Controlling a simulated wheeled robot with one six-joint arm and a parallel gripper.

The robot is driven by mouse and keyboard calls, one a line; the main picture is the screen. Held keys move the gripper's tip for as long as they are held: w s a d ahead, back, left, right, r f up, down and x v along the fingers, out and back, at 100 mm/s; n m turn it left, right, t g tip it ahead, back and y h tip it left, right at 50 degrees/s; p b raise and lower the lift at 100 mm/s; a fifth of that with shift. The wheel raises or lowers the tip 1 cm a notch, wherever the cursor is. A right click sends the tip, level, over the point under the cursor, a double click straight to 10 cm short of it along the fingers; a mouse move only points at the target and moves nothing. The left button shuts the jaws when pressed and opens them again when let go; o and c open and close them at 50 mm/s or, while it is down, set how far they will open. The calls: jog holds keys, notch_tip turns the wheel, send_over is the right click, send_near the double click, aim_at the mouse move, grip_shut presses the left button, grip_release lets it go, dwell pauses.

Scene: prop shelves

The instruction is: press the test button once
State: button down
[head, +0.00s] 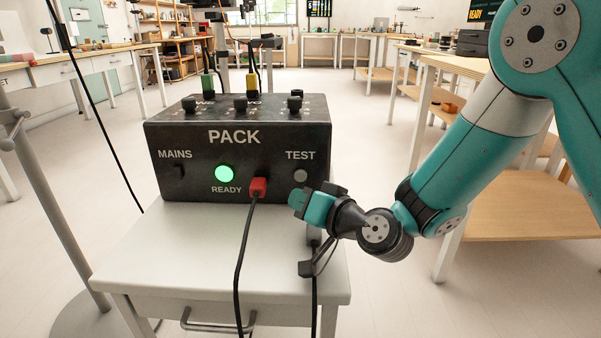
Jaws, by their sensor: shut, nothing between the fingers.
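The black pack box (240,162) stands on a small white table. The round grey test button (300,176) is on its front face at the right, under the word TEST. My gripper (300,200) is in front of the box's lower right, just below the button in the picture. The gripper is shut and empty. I cannot tell how far its tip is from the box face. The green READY light (224,173) is lit, and a MAINS switch (179,172) sits at the left.
A red plug (258,188) with a black cable sticks out of the front, left of my gripper. Knobs and cabled plugs (252,85) stand on the box top. The white table (190,240) has clear room in front. A wooden workbench (530,190) stands at the right.

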aim_at(300, 176)
jog(key=shift+w+d+p, duration=0.1)
jog(key=shift+w+p, duration=0.25)
jog(key=shift+w, duration=1.55)
jog(key=shift+w, duration=0.1)
dwell(0.5)
jog(key=shift+w, duration=0.35)
jog(key=shift+w, duration=0.4)
dwell(0.6)
jog(key=shift+s, duration=0.85)
jog(key=shift+b, duration=0.3)
